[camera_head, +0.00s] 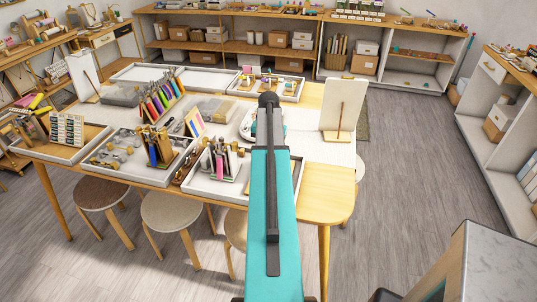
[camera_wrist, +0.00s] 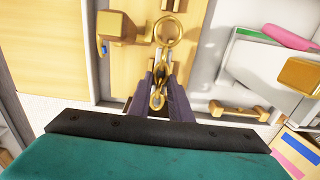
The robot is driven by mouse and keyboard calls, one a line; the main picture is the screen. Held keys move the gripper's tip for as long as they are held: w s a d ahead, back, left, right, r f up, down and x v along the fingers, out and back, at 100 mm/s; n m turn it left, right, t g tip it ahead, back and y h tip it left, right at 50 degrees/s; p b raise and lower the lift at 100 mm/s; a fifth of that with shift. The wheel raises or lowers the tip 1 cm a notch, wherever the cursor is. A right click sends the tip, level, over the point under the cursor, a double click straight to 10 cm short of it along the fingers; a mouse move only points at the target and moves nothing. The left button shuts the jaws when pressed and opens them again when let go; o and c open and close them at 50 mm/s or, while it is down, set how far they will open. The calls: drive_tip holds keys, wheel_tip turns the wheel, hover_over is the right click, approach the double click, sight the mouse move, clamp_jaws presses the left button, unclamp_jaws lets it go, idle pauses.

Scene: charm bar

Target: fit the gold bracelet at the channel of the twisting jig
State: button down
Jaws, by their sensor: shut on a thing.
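In the wrist view, the dark fingers of my gripper (camera_wrist: 158,92) are closed together on gold links of the gold bracelet (camera_wrist: 157,101). A gold ring (camera_wrist: 181,29) stands out just beyond the fingertips; it looks like part of the bracelet. Beyond it, a brown block (camera_wrist: 118,27) sits on a wooden strip (camera_wrist: 133,72). This may be the twisting jig, but I cannot make out its channel. The ring overlaps the strip in the picture; I cannot tell whether they touch. In the head view, my arm hides the gripper and bracelet.
The wooden worktable (camera_head: 328,186) carries trays of tools and a white upright board (camera_head: 343,104). Stools (camera_head: 170,217) stand at its front. In the wrist view, a gold block (camera_wrist: 300,75) and a pink item (camera_wrist: 288,36) lie to the right.

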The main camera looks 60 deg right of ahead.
drive_tip(key=shift+f+b, duration=0.3)
drive_tip(key=shift+f, duration=0.65)
drive_tip(key=shift+f, duration=0.8)
idle(2.2)
drive_tip(key=shift+r+p, duration=0.3)
drive_tip(key=shift+r, duration=0.2)
drive_tip(key=shift+f, duration=0.5)
idle(2.5)
drive_tip(key=shift+r+p, duration=0.3)
drive_tip(key=shift+r, duration=0.1)
